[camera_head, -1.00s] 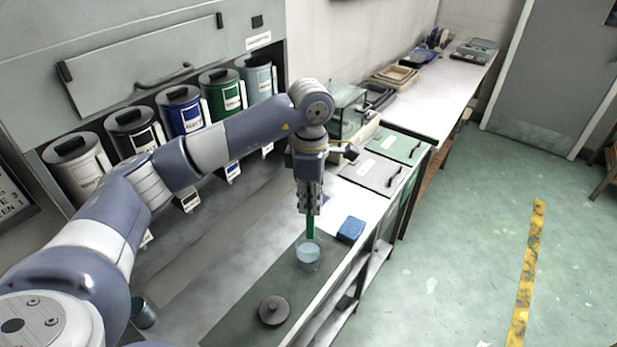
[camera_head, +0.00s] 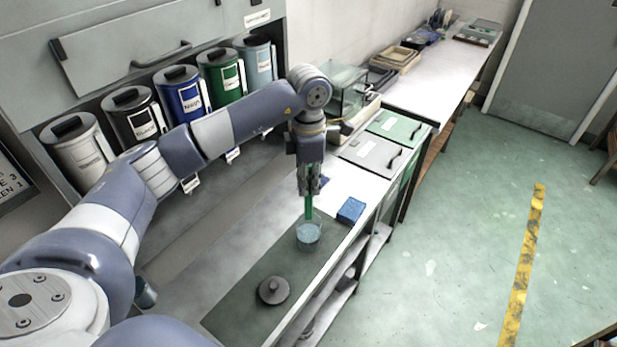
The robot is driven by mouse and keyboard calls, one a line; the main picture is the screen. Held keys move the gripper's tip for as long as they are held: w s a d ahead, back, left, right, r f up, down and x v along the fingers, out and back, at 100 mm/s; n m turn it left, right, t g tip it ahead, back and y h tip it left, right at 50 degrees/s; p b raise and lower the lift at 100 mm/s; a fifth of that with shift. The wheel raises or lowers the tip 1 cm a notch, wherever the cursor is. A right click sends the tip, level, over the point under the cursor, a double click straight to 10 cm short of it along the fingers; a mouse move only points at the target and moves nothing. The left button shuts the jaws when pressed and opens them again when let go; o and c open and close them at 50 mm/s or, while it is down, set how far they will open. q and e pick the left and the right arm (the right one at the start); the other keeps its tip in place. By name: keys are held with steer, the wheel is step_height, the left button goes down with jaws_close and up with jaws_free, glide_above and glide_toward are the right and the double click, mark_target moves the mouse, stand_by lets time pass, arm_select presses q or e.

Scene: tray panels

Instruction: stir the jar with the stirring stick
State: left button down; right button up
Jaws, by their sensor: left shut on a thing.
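The jar (camera_head: 308,238) is a clear open glass vessel with light blue contents. It stands on a dark mat (camera_head: 240,308) on the bench. My left gripper (camera_head: 309,190) points down above the jar and is shut on the green stirring stick (camera_head: 309,207). The stick is upright, and its lower end reaches down into the jar's mouth. How deep its tip sits is hard to tell. My right gripper is not in view.
A dark round lid (camera_head: 273,290) lies on the mat in front of the jar. A blue sponge-like block (camera_head: 351,210) lies right of the jar. Several labelled canisters (camera_head: 184,92) line the back. Grey (camera_head: 371,156) and green (camera_head: 396,127) panels lie beyond.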

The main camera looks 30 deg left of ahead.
mark_target(308, 210)
arm_select(q)
steer(key=shift+f+b, duration=2.4)
steer(key=shift+f, duration=0.85)
steer(key=shift+f+b, duration=1.55)
steer(key=shift+f, duration=0.4)
steer(key=shift+a, duration=0.1)
